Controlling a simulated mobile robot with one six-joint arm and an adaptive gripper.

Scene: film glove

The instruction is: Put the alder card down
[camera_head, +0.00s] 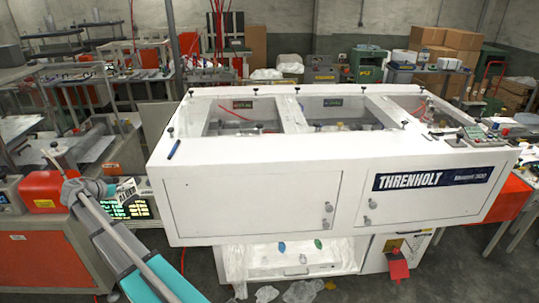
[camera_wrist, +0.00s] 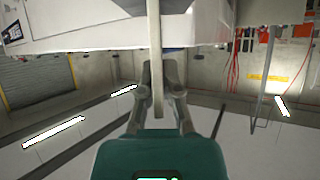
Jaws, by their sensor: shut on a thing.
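In the wrist view a thin pale strip (camera_wrist: 155,40), apparently the card edge-on, runs between the fingers of my gripper (camera_wrist: 158,75).
A white machine (camera_head: 260,200) labelled THRENHOLT fills the middle, with a blue pen (camera_head: 173,150) on its top left rim. A lit green-on-black display (camera_head: 130,208) and an orange unit (camera_head: 42,190) are close to my gripper. Crowded benches stand behind.

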